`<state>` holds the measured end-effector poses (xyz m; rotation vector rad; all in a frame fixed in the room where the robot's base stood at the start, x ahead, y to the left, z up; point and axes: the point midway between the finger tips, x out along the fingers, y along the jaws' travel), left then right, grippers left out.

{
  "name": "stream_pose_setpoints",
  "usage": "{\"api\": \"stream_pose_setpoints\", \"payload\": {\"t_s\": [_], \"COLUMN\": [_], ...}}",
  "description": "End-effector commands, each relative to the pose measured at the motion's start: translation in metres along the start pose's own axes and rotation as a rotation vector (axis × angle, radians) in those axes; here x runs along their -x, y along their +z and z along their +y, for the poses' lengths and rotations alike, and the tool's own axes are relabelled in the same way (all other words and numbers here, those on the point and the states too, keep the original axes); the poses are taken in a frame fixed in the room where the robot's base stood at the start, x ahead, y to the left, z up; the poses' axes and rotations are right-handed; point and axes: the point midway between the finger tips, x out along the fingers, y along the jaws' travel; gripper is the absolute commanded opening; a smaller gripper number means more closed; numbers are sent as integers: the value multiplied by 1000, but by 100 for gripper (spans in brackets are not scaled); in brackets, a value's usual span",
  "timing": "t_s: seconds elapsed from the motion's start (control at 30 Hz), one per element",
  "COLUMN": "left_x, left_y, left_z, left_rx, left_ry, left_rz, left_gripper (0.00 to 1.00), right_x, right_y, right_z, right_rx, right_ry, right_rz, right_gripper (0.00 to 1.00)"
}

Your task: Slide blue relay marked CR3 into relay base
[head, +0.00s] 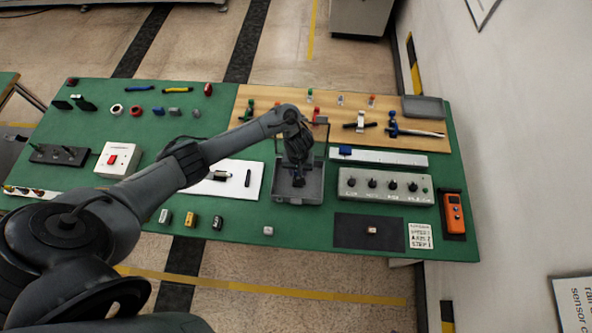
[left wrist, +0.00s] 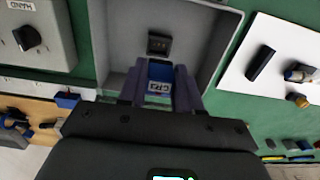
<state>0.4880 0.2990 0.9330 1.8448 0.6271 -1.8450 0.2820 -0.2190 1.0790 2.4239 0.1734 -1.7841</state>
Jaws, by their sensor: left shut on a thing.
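My left gripper (head: 298,182) reaches down into the grey open box (head: 316,188) near the middle of the table. In the left wrist view the gripper (left wrist: 160,74) is shut on a blue relay (left wrist: 160,71) with a white label that seems to read CR3 (left wrist: 159,88). A small dark socket, apparently the relay base (left wrist: 158,44), sits on the floor of the grey box (left wrist: 113,40), just beyond the relay in that view. The relay's lower end is hidden, so I cannot tell whether it touches the base. My right gripper is not in view.
A grey panel with several black knobs (head: 384,187) stands right of the box. A white rail (head: 395,158) with a blue block (head: 345,150) lies behind it. A white board (head: 228,190) with dark parts lies to the left. Green table surface (head: 330,215) is free in front.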

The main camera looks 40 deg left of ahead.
Motion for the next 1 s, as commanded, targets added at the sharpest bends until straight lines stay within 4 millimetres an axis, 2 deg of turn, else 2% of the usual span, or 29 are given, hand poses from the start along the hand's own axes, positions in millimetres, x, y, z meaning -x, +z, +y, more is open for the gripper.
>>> {"api": "stream_pose_setpoints", "payload": {"t_s": [0.27,0.47,0.6,1.0], "left_x": [2,4,-13,-46], "left_y": [0,0,0,0], "left_z": [0,0,0,0], "left_rx": [2,2,2,2], "left_ry": [1,0,0,0], "left_rz": [1,0,0,0], "left_gripper": [4,4,4,4], "right_x": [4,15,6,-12], "right_y": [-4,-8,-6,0], "right_z": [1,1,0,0], "right_rx": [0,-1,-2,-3], "right_ry": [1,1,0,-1], "right_rz": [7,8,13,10], "right_gripper": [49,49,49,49]}}
